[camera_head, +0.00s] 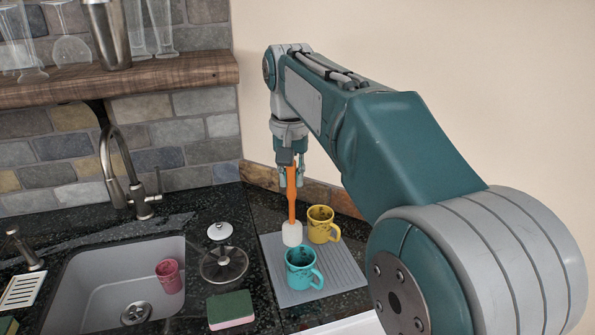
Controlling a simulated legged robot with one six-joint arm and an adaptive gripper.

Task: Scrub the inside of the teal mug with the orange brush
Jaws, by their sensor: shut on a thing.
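The teal mug (300,272) stands upright on a grey ribbed drying mat (345,270), its handle to the right. Its opening faces up. The orange brush (291,205) hangs upright from my gripper (286,174), with its white head (292,234) pointing down. My gripper is shut on the brush's upper handle. In the picture the white head shows just above and behind the teal mug's rim, outside the mug as far as I can tell. A yellow mug (321,226) stands behind and to the right of the teal mug.
A sink (75,285) at left holds a pink cup (168,276). A green and pink sponge (230,309) and a round drain strainer (224,264) lie on the dark counter. A faucet (118,165) and a wooden shelf (120,78) with glassware stand behind. A wall borders the right.

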